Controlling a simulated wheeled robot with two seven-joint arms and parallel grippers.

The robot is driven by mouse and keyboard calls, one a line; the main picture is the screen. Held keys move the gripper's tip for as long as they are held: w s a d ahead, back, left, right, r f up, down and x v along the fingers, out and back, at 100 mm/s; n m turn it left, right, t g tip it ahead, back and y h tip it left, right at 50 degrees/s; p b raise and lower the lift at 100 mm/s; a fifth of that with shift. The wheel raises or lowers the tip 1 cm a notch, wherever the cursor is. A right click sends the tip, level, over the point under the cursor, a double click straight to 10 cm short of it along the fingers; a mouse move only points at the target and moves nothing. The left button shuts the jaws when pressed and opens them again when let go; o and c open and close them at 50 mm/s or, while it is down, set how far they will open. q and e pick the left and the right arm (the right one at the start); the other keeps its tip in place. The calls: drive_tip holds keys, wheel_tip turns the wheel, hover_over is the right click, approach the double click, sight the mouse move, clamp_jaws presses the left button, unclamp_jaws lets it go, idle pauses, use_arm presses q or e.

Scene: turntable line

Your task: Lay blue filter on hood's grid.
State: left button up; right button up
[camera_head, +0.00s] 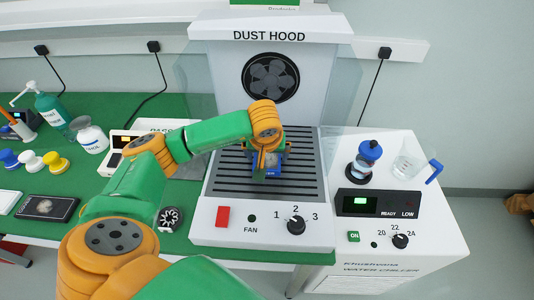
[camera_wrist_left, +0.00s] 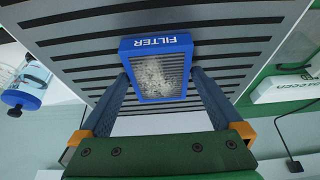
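The blue filter (camera_head: 268,170) is at the middle of the dust hood's dark slotted grid (camera_head: 226,176). In the left wrist view the filter (camera_wrist_left: 157,68) shows its blue frame, the word FILTER and a speckled grey mesh face. My left gripper (camera_head: 267,150) reaches down over the grid. In the left wrist view its two fingers (camera_wrist_left: 158,80) are at opposite sides of the filter and appear closed on it. Whether the filter touches the grid or hangs just above it, I cannot tell. My right gripper is not in view.
The hood's front panel has a red switch (camera_head: 222,216) and a fan knob (camera_head: 296,226). A white chiller (camera_head: 400,212) with a flask (camera_head: 366,158) and beaker (camera_head: 408,160) stands to the right.

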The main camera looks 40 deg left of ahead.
use_arm(q)
drive_tip(key=shift+r, duration=0.3)
drive_tip(key=v, duration=0.7)
drive_tip(key=shift+d+r, duration=0.15)
drive_tip(key=shift+r, duration=0.15)
drive_tip(key=v, duration=0.4)
drive_tip(key=shift+s+p, duration=0.15)
drive_tip(key=shift+p, duration=0.15)
